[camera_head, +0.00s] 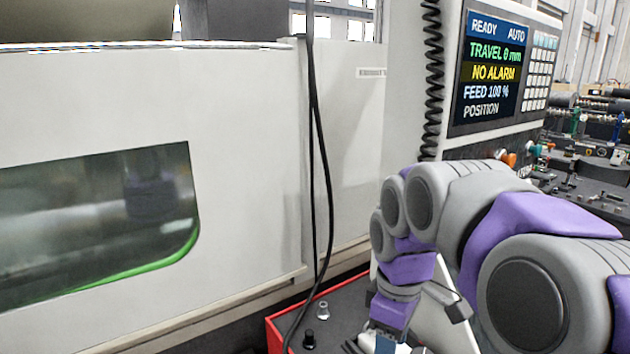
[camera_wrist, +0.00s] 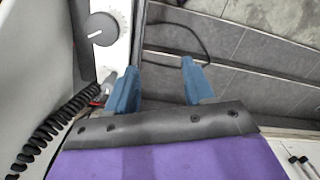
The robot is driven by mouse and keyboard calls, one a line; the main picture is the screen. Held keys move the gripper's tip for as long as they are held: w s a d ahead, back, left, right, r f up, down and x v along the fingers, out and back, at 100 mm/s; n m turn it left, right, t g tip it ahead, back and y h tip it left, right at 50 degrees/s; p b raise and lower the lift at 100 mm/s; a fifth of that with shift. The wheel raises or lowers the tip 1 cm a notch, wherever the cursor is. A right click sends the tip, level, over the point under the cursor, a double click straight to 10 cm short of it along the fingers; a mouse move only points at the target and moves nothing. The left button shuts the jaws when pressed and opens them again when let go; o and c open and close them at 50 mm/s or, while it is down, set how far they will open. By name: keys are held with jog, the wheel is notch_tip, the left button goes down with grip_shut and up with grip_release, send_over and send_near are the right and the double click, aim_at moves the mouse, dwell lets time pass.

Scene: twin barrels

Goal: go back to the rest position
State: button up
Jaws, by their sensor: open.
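My gripper (camera_wrist: 158,80) shows two blue fingers standing well apart in the wrist view, with nothing between them. Beyond the fingers are grey floor tiles and a thin black cable. In the head view my arm reaches in from the right and bends down. My gripper (camera_head: 385,345) is at the bottom edge there, mostly cut off, over or near a red-edged dark worktop (camera_head: 345,302). I cannot tell its height above that surface.
A white machine (camera_head: 245,130) with a green-edged window fills the left. A control panel (camera_head: 492,75) reading READY, NO ALARM stands behind my arm. A black cable (camera_head: 318,140) hangs down. In the wrist view, a dark knob (camera_wrist: 101,28) and coiled cord (camera_wrist: 50,130) are left of the fingers.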

jog(key=s+d+f+m+g+b, duration=0.1)
jog(key=s+f+m+b, duration=0.9)
jog(key=s+f, duration=1.3)
jog(key=shift+s+d+m, duration=0.2)
jog(key=shift+d+m, duration=0.1)
jog(key=shift+m, duration=0.3)
jog(key=shift+o, duration=0.2)
